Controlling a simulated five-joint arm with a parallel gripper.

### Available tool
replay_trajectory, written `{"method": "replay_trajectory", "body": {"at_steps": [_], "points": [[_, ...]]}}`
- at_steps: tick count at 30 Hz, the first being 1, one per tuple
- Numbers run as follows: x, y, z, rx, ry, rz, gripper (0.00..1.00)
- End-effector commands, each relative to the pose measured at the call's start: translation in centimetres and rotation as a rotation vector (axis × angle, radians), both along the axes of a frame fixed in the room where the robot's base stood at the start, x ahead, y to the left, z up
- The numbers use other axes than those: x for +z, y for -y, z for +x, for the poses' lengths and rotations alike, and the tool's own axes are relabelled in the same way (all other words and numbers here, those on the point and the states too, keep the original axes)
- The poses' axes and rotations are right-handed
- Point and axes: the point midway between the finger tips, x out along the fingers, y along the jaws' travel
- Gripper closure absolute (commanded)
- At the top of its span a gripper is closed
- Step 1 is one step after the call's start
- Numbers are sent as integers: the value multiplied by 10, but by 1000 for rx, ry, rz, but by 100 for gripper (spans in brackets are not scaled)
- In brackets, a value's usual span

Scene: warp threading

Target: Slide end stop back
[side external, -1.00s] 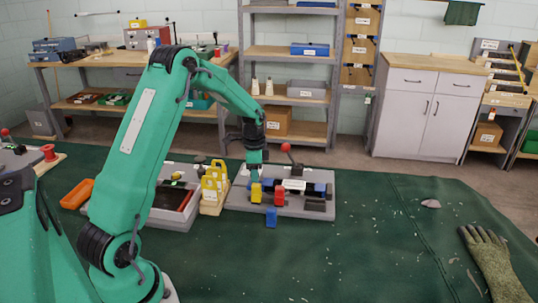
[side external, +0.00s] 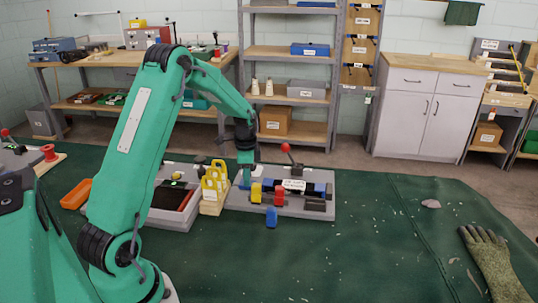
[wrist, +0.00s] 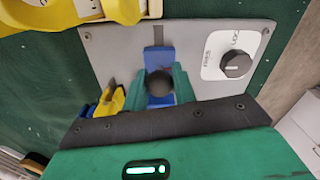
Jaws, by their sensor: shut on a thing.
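The blue end stop (wrist: 159,56) shows in the wrist view between my two green fingertips. It sits at a slot in the grey base plate (wrist: 110,50). My gripper (wrist: 161,88) is shut on it, with a dark round part between the fingers. In the side view my gripper (side external: 246,180) is low over the left end of the grey fixture (side external: 235,203); the end stop's outline is too small to tell there.
A knob (wrist: 237,65) on a white label is right of the stop. Yellow (side external: 256,193), red (side external: 280,195) and blue (side external: 271,217) blocks line the fixture's front. A red-ball lever (side external: 286,148) rises behind. Yellow holders (side external: 214,180) stand close left.

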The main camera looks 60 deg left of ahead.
Motion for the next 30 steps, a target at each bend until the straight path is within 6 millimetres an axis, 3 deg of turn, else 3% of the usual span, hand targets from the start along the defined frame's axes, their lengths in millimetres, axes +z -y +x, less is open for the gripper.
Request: {"method": "replay_trajectory", "body": {"at_steps": [6, 16, 17, 19, 30], "points": [[1, -23, -23, 5, 1, 1, 100], [1, -27, -27, 7, -1, 0, 100], [1, -27, -27, 7, -1, 0, 69], [1, -26, -27, 6, -1, -1, 55], [2, -25, -25, 3, 1, 1, 53]]}}
